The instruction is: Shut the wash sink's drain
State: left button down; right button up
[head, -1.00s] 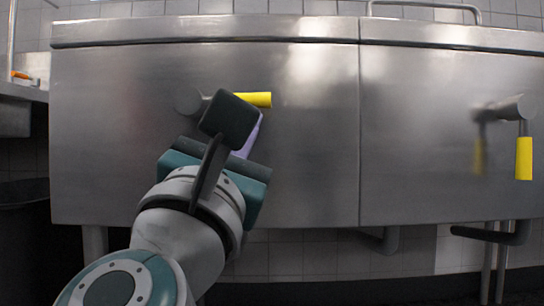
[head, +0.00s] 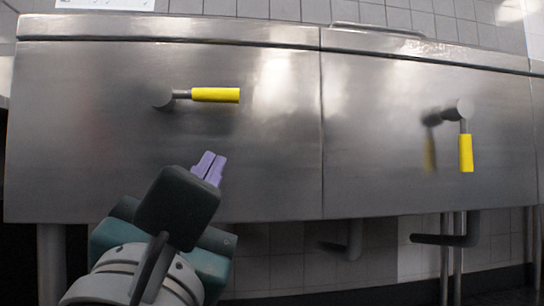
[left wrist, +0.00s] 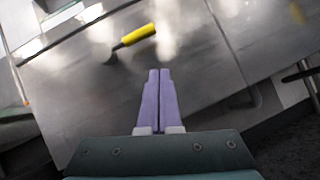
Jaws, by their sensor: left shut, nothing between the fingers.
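A drain lever with a yellow grip (head: 215,95) sticks out of the left steel sink front (head: 90,90) and lies level, its grip pointing right. A second lever with a yellow grip (head: 466,153) on the right sink front (head: 380,180) hangs straight down. My left gripper (head: 209,167) is shut and empty, below the left lever and apart from it. In the left wrist view its lilac fingers (left wrist: 159,92) are pressed together, with the left lever's yellow grip (left wrist: 138,34) beyond them. My right gripper is not in view.
Drain pipes (head: 455,232) come down under the sinks, beside metal legs. A tiled wall (head: 290,258) is behind them. The steel front around the left lever is clear.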

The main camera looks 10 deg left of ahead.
pick_arm(q)
jog(key=s+f, duration=0.1)
jog(key=s+d+f, duration=0.1)
jog(key=s, duration=0.1)
jog(key=s+f, duration=0.1)
jog(key=shift+s+d, duration=0.15)
jog(key=shift+d, duration=0.15)
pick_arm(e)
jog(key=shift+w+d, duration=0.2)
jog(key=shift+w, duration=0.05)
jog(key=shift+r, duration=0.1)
pick_arm(q)
jog(key=s+d+r+m+g+h+p, duration=0.1)
jog(key=d+r+m+g+h+p, duration=0.15)
jog(key=r+m+p, duration=0.75)
jog(key=s+d+r+m+g+h+p, duration=0.15)
jog(key=r+m+g+h+p, duration=0.35)
jog(key=p, duration=0.9)
jog(key=s+d+r+m+g+h+p, duration=0.1)
jog(key=d+r+m+g+h+p, duration=0.2)
jog(key=r+m+p, duration=0.8)
jog(key=s+a+r+m+g+y+p, duration=0.9)
jog(key=s+a+r+p, duration=0.65)
jog(key=p, duration=1.95)
notch_tip(320, 180, up, 36)
jog(key=n+g+p, duration=0.1)
jog(key=p, duration=3.5)
jog(key=shift+a+r, duration=0.25)
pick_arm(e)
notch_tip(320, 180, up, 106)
